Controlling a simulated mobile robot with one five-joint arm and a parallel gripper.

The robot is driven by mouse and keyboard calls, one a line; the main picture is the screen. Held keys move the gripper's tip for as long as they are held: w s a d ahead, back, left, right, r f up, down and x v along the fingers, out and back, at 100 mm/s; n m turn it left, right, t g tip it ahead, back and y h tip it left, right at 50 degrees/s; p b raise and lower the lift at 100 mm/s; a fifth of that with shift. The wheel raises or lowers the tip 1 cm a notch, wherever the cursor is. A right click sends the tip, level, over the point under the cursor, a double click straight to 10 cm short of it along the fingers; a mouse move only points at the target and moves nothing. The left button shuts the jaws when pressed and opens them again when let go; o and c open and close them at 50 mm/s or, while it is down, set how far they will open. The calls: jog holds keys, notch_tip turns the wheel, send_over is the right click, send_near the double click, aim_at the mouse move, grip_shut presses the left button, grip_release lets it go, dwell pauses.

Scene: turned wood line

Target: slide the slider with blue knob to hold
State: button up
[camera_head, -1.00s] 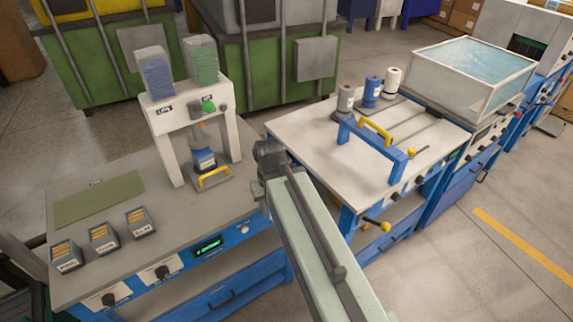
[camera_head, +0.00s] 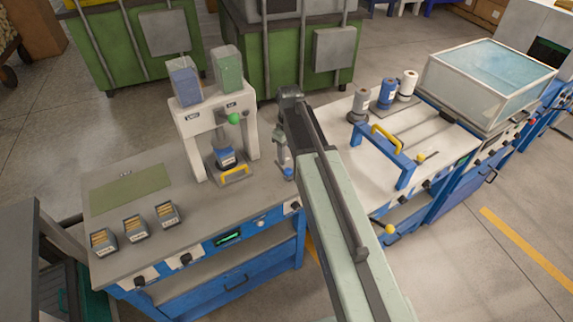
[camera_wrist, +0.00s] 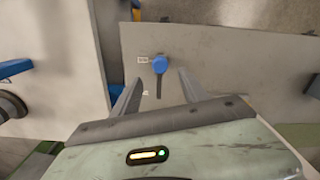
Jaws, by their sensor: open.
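The slider's blue knob (camera_wrist: 160,64) stands at the far end of a dark slot in the grey bench top, in the wrist view. Small pale labels sit beside the slot; I cannot read them. My gripper (camera_wrist: 160,76) is open and empty, with one finger on each side of the slot line. The knob appears between and just beyond the fingertips; I see no contact. In the head view the blue knob (camera_head: 289,172) is at the right end of the left bench, just below my gripper (camera_head: 283,158).
A white press stand (camera_head: 190,145) with a yellow-handled tray stands left of the knob. Several small bins (camera_head: 135,228) sit at the bench's front left. The right bench (camera_head: 350,137) has a blue frame with a yellow handle (camera_head: 386,139). A gap separates the benches.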

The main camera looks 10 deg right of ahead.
aim_at(288, 171)
notch_tip(288, 171, down, 8)
jog(key=b, duration=0.7)
jog(key=shift+r, duration=0.1)
jog(key=shift+r, duration=0.1)
grip_shut()
dwell(0.7)
